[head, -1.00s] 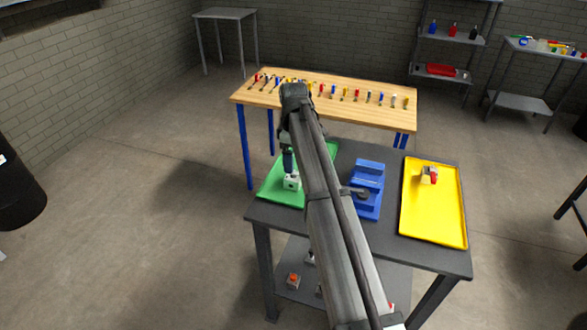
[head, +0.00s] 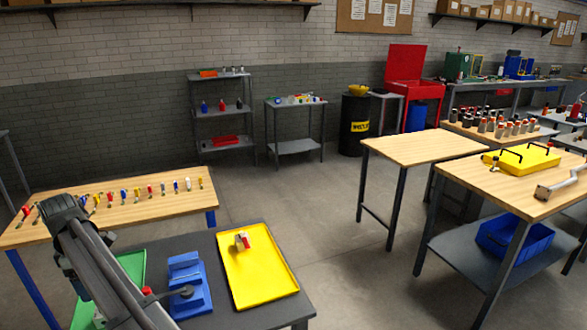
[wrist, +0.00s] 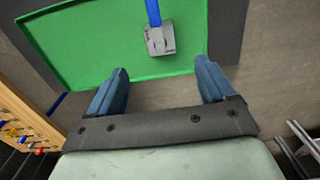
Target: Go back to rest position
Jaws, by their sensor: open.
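My gripper (wrist: 162,72) is open, with its two blue fingers apart and nothing between them. In the wrist view the green tray (wrist: 100,50) lies beyond the fingertips. A grey block with a blue upright part (wrist: 160,40) sits in that tray, apart from the fingers. In the head view my arm reaches over the green tray (head: 132,265) at lower left and hides much of it. The gripper itself is mostly hidden there behind the arm.
A blue fixture (head: 187,270) and a yellow tray (head: 262,285) holding a small white, red and tan part (head: 242,241) stand right of the arm on the dark table (head: 215,318). A wooden table with a row of tools (head: 60,232) stands behind. Open floor (head: 330,220) lies to the right.

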